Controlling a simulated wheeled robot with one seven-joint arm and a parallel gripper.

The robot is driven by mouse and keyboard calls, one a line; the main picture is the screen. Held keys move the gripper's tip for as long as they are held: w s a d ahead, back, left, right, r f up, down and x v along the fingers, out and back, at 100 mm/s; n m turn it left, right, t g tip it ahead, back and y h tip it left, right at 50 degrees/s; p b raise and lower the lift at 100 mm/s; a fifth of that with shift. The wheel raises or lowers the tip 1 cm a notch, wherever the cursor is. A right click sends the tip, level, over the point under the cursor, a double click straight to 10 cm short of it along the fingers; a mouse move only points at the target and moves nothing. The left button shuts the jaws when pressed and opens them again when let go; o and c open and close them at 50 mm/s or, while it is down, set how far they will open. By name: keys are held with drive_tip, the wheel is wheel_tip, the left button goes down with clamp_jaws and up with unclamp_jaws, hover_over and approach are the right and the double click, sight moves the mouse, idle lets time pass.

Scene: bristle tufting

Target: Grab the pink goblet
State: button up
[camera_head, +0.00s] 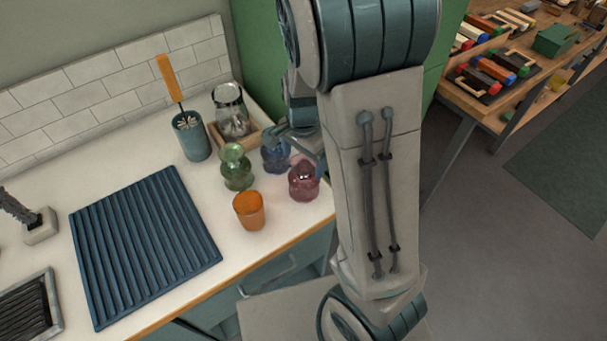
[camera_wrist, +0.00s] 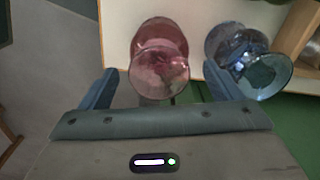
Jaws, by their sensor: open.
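The pink goblet (camera_head: 303,181) stands upright on the white counter near its right front corner in the head view. It also shows in the wrist view (camera_wrist: 160,60), between the two fingers and beyond their tips. My gripper (camera_wrist: 160,82) is open, with nothing between its fingers that I can see it touching. In the head view my gripper (camera_head: 300,140) is just behind the pink goblet, partly hidden by my arm. A blue goblet (camera_wrist: 248,62) stands close beside the pink one, near the right finger in the wrist view.
A green goblet (camera_head: 236,168) and an orange cup (camera_head: 249,211) stand left of the pink goblet. Behind are a glass jar (camera_head: 231,112) on a wooden tray and a teal holder (camera_head: 191,138) with a brush. A ribbed blue mat (camera_head: 143,245) lies left. The counter edge is close.

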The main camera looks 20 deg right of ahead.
sight(304, 178)
drive_tip(key=shift+s+f, duration=0.1)
drive_tip(key=shift+f, duration=1.9)
drive_tip(key=c, duration=1.3)
drive_tip(key=shift+o, duration=0.2)
drive_tip(key=shift+r, duration=0.15)
